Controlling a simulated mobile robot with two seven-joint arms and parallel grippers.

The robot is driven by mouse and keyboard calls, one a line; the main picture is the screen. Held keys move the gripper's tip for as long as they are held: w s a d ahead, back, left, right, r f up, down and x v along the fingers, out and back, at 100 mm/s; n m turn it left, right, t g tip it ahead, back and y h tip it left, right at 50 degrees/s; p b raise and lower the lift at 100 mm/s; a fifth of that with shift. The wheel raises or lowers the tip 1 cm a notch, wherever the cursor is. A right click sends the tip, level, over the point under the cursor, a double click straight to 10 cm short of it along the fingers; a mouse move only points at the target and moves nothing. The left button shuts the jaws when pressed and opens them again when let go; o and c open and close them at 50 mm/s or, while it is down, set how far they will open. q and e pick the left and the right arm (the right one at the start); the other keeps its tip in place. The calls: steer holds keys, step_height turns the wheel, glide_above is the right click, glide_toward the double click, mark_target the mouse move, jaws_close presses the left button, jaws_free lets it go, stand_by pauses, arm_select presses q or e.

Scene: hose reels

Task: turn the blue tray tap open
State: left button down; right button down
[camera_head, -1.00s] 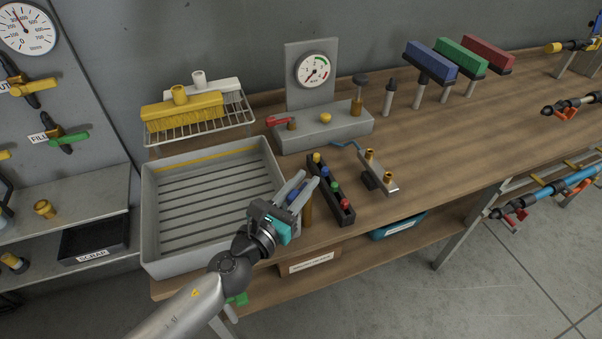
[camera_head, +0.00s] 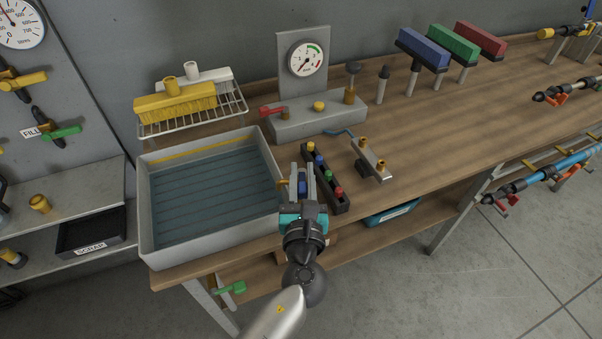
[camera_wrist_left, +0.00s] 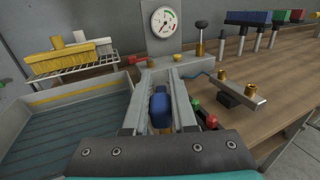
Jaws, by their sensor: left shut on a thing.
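The blue tap handle (camera_head: 302,187) stands beside the right wall of the grey tray (camera_head: 205,251), with a brass spout (camera_head: 282,184) pointing over the tray. My left gripper (camera_head: 302,172) is shut on the blue handle, one finger on each side. In the left wrist view the handle (camera_wrist_left: 160,108) lies lengthwise between the fingers, pointing away from the wrist. The tray holds a bluish layer of water over its ribbed floor. The tap's body is mostly hidden by my gripper. My right gripper is not in view.
A black rack with coloured knobs (camera_head: 325,178) stands close to the right of my gripper. A gauge block (camera_head: 318,122) is behind, and a metal two-post fitting (camera_head: 371,160) is to the right. A green-handled valve (camera_head: 232,288) hangs below the tray.

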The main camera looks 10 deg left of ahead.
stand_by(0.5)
arm_select(q)
steer(key=c, duration=0.7)
jaws_free()
